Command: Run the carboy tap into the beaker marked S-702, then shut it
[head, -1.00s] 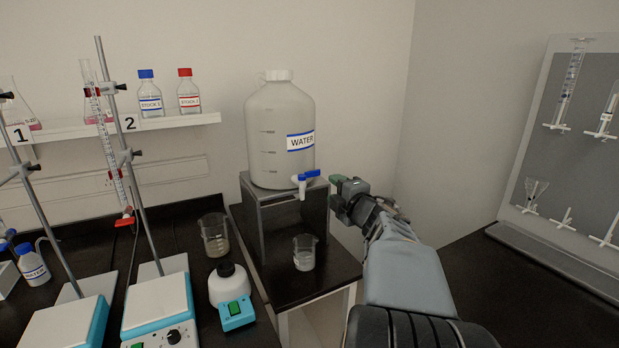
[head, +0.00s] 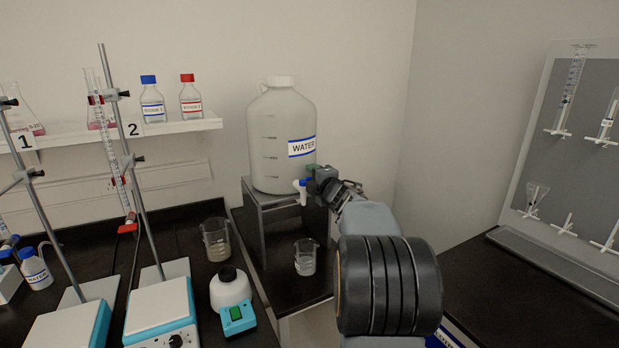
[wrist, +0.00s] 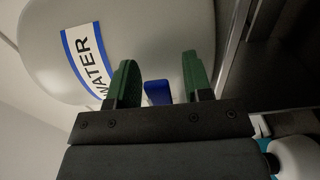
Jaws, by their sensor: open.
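The carboy (head: 281,125) with a WATER label stands on a metal stand. Its tap (head: 302,190) has a white spout and a blue handle, partly hidden by my gripper in the head view. My gripper (head: 314,170) is at the tap, open. In the wrist view the blue handle (wrist: 157,92) lies between the two green fingers of my gripper (wrist: 156,80), with gaps on both sides. A beaker (head: 305,257) stands below the tap on the black surface; its marking cannot be read. Another beaker (head: 216,240) stands to the left, marking also unreadable.
The metal stand (head: 258,225) holds the carboy. Burette stands and stirrers (head: 160,300) fill the left bench. A pegboard rack (head: 580,130) is at the right.

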